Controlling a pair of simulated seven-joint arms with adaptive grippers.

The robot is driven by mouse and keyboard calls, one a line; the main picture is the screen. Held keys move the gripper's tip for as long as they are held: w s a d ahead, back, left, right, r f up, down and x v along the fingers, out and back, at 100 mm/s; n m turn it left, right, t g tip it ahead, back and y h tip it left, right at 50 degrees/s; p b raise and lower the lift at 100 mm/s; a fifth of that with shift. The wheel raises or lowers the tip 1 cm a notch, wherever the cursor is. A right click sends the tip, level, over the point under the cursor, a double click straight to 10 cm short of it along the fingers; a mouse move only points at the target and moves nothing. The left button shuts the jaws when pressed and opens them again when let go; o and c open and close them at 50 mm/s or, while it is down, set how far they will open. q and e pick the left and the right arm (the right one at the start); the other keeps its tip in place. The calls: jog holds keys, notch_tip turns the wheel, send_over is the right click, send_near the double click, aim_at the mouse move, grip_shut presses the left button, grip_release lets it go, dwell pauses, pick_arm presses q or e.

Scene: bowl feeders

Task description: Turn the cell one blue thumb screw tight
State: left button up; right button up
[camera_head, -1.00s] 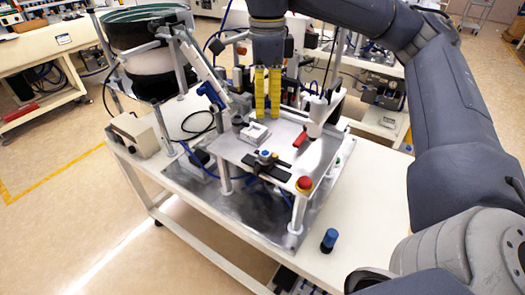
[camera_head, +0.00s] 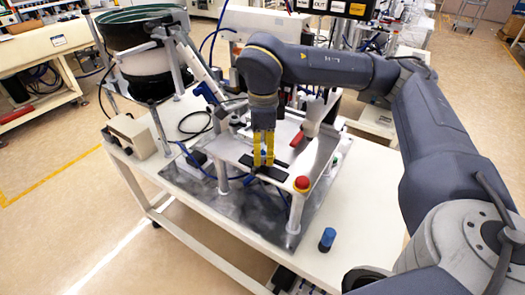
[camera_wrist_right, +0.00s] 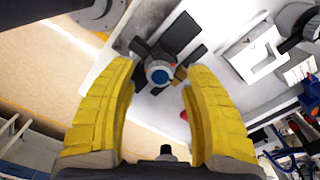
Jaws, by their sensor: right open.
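The blue thumb screw (camera_wrist_right: 157,74) shows in the right wrist view as a round blue cap on a pale metal collar, set on a dark bracket (camera_wrist_right: 180,35). In the head view the fingers hide the screw, and part of the black bracket (camera_head: 265,172) shows behind them. My right gripper (camera_head: 262,165) points down over the bracket on the raised metal plate (camera_head: 235,150). Its yellow fingers also show in the right wrist view (camera_wrist_right: 157,90), apart on either side of the screw with gaps. Whether they reach down around it I cannot tell. My left gripper is not in view.
A red mushroom button (camera_head: 302,183) stands at the plate's near right corner. A red-handled part (camera_head: 297,139) lies right of my gripper. A dark blue cylinder (camera_head: 327,239) stands on the white table (camera_head: 350,225). The bowl feeder (camera_head: 148,50) is at the back left.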

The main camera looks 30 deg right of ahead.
jog(key=shift+f, duration=0.4)
jog(key=shift+o, duration=0.2)
grip_shut()
